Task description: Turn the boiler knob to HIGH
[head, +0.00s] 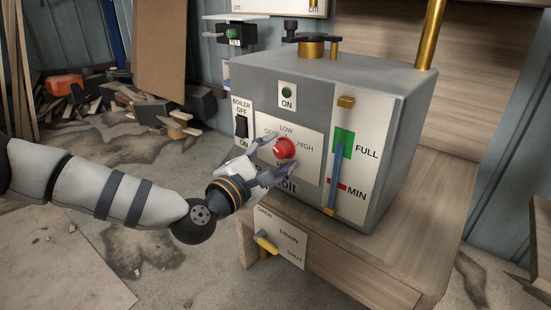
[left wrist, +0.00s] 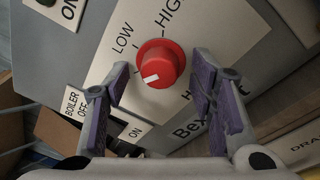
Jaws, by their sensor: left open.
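The red boiler knob (head: 285,149) sits on a white dial plate with OFF, LOW and HIGH labels, on the front of the grey boiler (head: 375,95). It also shows in the left wrist view (left wrist: 160,62), with a white mark on its face. The mark points left, on the OFF side and away from HIGH. My left gripper (head: 283,153) is open in front of the dial. In the left wrist view its two fingers (left wrist: 160,66) stand on either side of the knob, with gaps visible. Contact cannot be seen. My right gripper is not in view.
A black rocker switch (head: 241,126) is left of the dial. A green lamp (head: 287,92) is above it. A gauge with a blue bar (head: 336,175) is to the right. A yellow drain handle (head: 266,244) is below. Scrap wood (head: 90,100) lies at the back left.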

